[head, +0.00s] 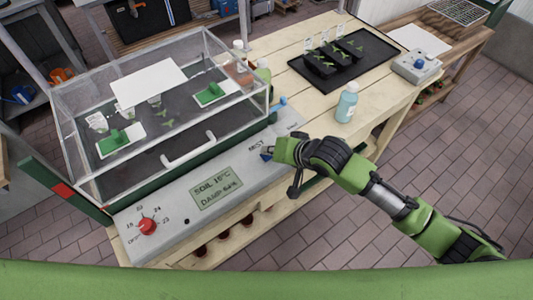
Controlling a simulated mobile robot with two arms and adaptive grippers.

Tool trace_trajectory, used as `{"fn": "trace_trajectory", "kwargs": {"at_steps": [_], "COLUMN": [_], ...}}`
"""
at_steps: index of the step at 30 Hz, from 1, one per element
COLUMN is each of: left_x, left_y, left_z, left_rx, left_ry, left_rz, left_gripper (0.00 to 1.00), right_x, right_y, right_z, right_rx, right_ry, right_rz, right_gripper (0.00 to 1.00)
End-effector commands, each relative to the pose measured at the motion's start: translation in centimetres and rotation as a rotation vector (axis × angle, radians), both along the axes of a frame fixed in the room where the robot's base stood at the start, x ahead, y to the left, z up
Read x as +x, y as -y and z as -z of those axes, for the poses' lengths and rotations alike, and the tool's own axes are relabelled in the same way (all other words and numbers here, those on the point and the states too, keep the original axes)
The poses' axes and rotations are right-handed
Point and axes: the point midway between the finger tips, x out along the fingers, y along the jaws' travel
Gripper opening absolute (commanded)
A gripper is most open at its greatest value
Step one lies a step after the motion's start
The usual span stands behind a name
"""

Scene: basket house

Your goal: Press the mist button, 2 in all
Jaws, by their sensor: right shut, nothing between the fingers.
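The grey control panel (180,232) runs along the front of a clear glass-walled box. It carries the label MIST near its right end, and a small blue part (266,153) shows just below the label, partly hidden by my right gripper. My right gripper (274,152) is shut and empty, with its tips at that blue part; I cannot tell whether they touch it. A display (216,187) on the panel reads SOIL 19°C. A red knob (148,226) sits at the panel's left. My left gripper is not in view.
A bottle (347,102), a black tray (376,62) with dark pots and a grey box with a blue button (416,68) stand on the wooden table. The tiled floor at right is clear.

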Motion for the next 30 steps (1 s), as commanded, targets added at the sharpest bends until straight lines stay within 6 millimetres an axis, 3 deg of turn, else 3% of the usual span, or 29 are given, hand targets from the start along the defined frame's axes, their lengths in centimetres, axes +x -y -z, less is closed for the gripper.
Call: {"fn": "trace_trajectory", "kwargs": {"at_steps": [23, 30], "left_x": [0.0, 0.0], "left_y": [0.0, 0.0], "left_z": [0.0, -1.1], "left_rx": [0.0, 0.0], "left_ry": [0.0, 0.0], "left_rz": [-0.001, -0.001], "left_gripper": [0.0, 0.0], "right_x": [-0.1, -0.1], "right_y": [0.0, 0.0], "right_z": [0.6, -0.3], "right_rx": [-0.001, -0.001], "right_ry": [-0.002, -0.003], "right_rz": [-0.001, 0.0], "right_gripper": [0.0, 0.0]}}
